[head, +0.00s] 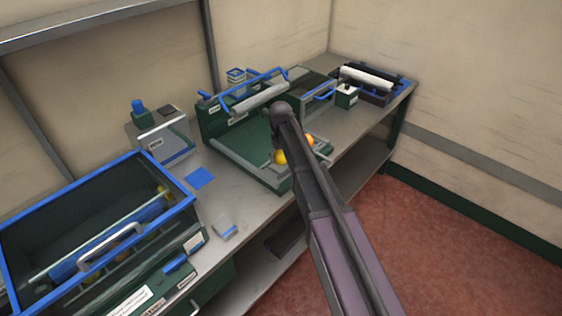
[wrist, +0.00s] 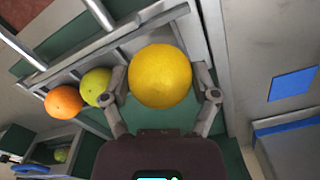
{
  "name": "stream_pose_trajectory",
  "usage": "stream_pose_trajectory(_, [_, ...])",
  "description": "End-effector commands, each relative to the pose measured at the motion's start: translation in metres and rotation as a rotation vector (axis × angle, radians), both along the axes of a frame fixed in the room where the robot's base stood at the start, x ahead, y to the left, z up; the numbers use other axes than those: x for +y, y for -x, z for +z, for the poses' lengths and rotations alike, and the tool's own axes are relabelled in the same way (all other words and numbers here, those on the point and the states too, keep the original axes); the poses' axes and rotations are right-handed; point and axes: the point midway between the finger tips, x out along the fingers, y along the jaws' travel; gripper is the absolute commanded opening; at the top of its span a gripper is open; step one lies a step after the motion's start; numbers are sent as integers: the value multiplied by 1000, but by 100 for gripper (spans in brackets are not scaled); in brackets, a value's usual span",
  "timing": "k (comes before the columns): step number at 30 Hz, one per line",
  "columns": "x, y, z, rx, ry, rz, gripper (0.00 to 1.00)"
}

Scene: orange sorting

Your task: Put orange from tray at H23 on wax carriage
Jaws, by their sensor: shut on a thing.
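In the wrist view my gripper (wrist: 161,92) is shut on a yellow-orange fruit (wrist: 160,75), one finger on each side. A yellow-green fruit (wrist: 96,84) and a deeper orange one (wrist: 63,102) lie in a row to its left, along pale rails. In the head view a yellow fruit (head: 280,157) and an orange fruit (head: 310,140) show beside my arm, at the green tray (head: 235,165). My arm hides the gripper there, and I cannot tell whether the yellow fruit is the held one. No label reads H23, and I cannot identify the wax carriage for sure.
A blue-rimmed bin (head: 95,175) with fruit inside stands at the left. A blue-handled roller unit (head: 255,95) is behind the green tray, and a white-roller unit (head: 365,78) at the far end. A blue square (head: 199,178) lies on the grey bench.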

Motion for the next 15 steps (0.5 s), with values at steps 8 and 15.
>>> stream_pose_trajectory(8, [2, -9, -1, 0, 0, 1, 28])
stream_pose_trajectory(15, [2, -10, -1, 0, 0, 1, 28])
